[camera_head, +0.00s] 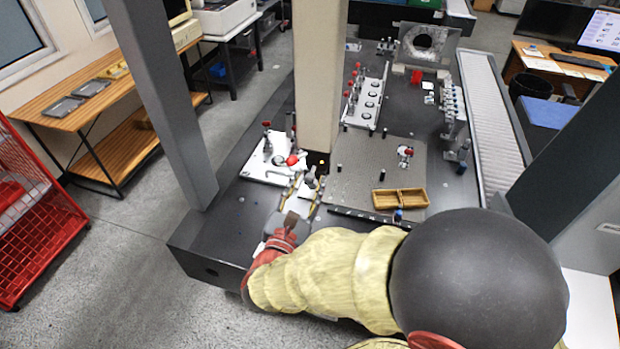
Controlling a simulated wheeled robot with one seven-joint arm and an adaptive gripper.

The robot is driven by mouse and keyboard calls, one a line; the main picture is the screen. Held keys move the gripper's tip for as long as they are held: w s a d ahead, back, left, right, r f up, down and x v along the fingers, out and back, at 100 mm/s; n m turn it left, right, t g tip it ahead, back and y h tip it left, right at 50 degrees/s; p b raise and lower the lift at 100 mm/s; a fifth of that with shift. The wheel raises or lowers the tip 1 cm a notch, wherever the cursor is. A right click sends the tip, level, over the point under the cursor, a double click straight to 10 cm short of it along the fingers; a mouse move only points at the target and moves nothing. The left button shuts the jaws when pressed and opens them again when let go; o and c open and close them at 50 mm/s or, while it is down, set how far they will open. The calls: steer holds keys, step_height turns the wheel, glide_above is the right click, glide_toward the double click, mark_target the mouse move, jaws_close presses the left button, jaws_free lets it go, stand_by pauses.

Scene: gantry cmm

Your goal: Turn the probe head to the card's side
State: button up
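My gripper (309,180) reaches in from the front, past my red wrist, to just below the foot of the beige gantry column. Its two yellowish fingers are spread apart. A small grey part that looks like the probe head (311,177) shows between or just behind the fingertips; I cannot tell whether they touch it. Which way it faces is too small to tell. A small white patch, perhaps the card, shows between the fingers, but I cannot make it out clearly.
The beige column (320,75) stands right behind my gripper. A white plate (265,172) with a red-balled fixture lies left. A grey plate (360,165) with a wooden tray (400,198) lies right.

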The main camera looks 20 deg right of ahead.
steer(key=shift+x, duration=1.35)
steer(key=shift+c, duration=0.5)
steer(key=c, duration=0.7)
jaws_close()
